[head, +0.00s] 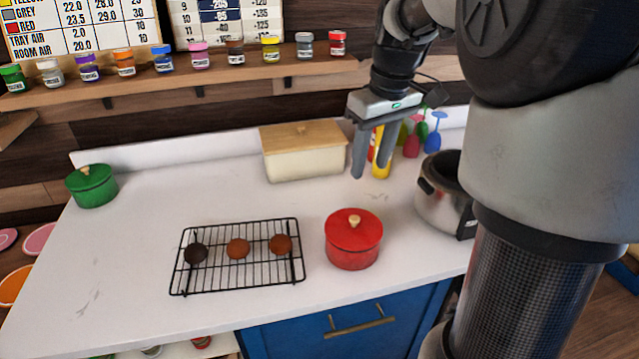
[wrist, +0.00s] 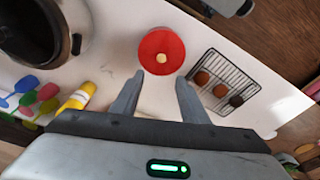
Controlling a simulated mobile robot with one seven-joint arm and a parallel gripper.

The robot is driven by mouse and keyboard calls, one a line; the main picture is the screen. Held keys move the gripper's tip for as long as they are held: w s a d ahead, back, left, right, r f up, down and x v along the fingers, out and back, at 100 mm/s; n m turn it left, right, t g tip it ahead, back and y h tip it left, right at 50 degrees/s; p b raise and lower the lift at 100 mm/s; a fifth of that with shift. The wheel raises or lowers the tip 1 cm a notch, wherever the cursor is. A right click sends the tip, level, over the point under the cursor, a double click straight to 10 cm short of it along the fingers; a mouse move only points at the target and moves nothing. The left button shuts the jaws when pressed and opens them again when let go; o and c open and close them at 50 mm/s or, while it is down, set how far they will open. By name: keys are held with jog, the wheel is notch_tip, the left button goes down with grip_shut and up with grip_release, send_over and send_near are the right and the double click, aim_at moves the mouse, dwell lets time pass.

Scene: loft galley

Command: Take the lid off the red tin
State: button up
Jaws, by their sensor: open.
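The red tin (head: 353,250) stands on the white counter, right of the wire rack. Its red lid (head: 338,229) with a pale round knob (head: 354,219) is on it. In the wrist view the lid (wrist: 152,50) shows from above, with its knob (wrist: 160,59) beyond and between my fingertips. My gripper (head: 369,174) is open and empty, above the counter behind the tin and higher than it. In the wrist view my gripper (wrist: 160,76) has its fingers apart, touching nothing.
A black wire rack (head: 238,275) with three round cakes lies left of the tin. A steel pot (head: 440,203) stands to the right. A cream box with wooden lid (head: 304,163), a yellow bottle (head: 384,158) and colored utensils stand behind. A green pot (head: 92,187) is far left.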

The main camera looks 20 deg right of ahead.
aim_at(355, 218)
jog(key=f, duration=0.5)
jog(key=w+f, duration=0.1)
jog(key=f, duration=0.4)
jog(key=w+a+f, duration=0.1)
jog(key=f, duration=0.4)
jog(key=shift+w+a+f+b, duration=0.1)
jog(key=shift+f+b, duration=0.1)
jog(key=shift+b, duration=0.15)
grip_shut()
